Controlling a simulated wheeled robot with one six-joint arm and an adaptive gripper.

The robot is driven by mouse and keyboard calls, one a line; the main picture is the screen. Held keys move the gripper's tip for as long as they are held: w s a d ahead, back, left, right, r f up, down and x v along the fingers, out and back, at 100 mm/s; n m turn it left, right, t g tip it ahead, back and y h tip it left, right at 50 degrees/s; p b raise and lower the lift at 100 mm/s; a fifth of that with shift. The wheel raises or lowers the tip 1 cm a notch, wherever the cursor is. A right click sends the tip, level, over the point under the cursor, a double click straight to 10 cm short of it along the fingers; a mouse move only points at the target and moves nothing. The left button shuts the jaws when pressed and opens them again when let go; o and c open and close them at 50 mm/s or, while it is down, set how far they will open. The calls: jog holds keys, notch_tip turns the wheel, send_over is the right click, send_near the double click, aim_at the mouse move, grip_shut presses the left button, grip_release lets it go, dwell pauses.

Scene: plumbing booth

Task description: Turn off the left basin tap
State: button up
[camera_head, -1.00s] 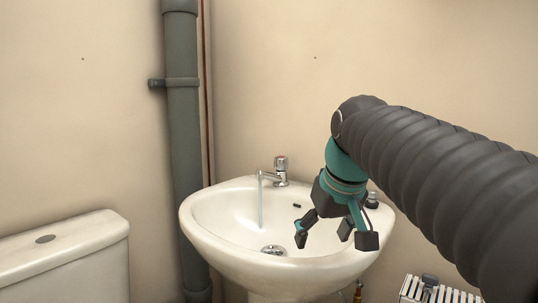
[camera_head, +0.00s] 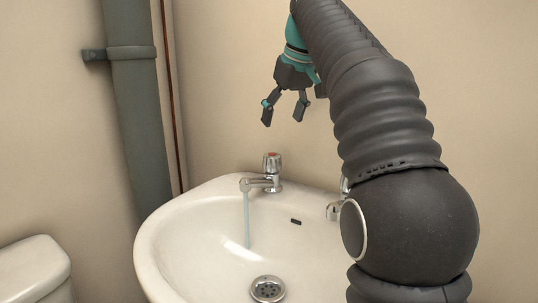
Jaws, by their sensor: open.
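The left basin tap (camera_head: 264,182) is chrome, with a ribbed knob (camera_head: 272,163) that has a red mark on top. It stands on the back left rim of the white basin (camera_head: 157,248). A stream of water (camera_head: 247,217) runs from its spout into the bowl. My gripper (camera_head: 284,119) is open and empty, its fingers pointing down. In the picture it is above the tap's knob and apart from it. How far in depth it is from the tap I cannot tell.
A second tap (camera_head: 334,210) on the right of the basin is partly hidden behind my arm. A grey vertical pipe (camera_head: 137,120) with a bracket runs up the wall at left. A white toilet cistern (camera_head: 33,270) is at lower left. The wall around my gripper is clear.

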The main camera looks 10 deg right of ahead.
aim_at(273, 155)
jog(key=x, duration=1.2)
jog(key=shift+w+a+f, duration=0.1)
jog(key=shift+f, duration=0.25)
jog(key=c, duration=1.2)
